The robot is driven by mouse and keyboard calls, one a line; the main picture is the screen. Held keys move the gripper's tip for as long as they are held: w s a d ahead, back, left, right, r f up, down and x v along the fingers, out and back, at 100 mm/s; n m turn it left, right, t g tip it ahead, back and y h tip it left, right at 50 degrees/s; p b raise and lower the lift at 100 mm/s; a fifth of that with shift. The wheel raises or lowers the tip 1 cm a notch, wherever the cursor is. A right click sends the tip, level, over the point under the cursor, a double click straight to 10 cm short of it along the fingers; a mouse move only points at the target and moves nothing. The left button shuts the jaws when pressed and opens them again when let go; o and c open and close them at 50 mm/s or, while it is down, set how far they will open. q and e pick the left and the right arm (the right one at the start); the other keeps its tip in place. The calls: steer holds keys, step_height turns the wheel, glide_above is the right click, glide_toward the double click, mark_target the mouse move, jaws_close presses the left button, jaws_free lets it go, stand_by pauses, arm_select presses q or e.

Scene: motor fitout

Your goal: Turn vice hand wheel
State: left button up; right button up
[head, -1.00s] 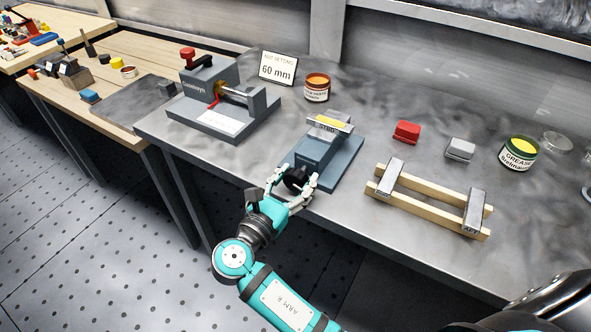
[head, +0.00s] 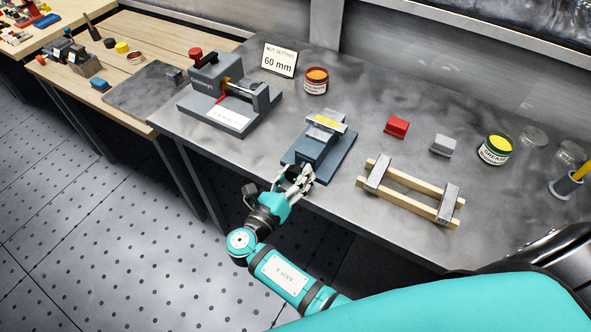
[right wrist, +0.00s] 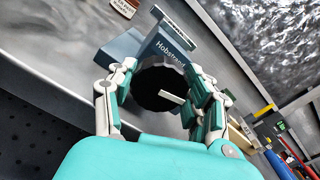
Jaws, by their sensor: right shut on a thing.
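The small blue-grey vice (head: 322,150) stands near the front edge of the metal bench, left of the middle, with a yellow-marked block at its top. In the right wrist view its body (right wrist: 165,48) carries the name Hobstrand. Its black hand wheel (right wrist: 158,88) faces my right gripper and sits between the fingers; in the head view the wheel is mostly hidden. My right gripper (head: 300,178) is shut on the hand wheel, and its fingers also show in the right wrist view (right wrist: 163,95). My left gripper is not in view.
A larger vice-like fixture (head: 228,95) with a red knob stands to the left, beside a 60 mm sign (head: 279,61). A wooden frame (head: 410,190) lies close on the right. Red (head: 397,127) and grey (head: 443,145) blocks and a grease tin (head: 495,150) stand beyond.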

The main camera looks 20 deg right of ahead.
mark_target(295, 169)
steer(key=shift+r, duration=0.1)
steer(key=o, duration=1.2)
step_height(295, 169, up, 10)
steer(key=shift+f, duration=0.1)
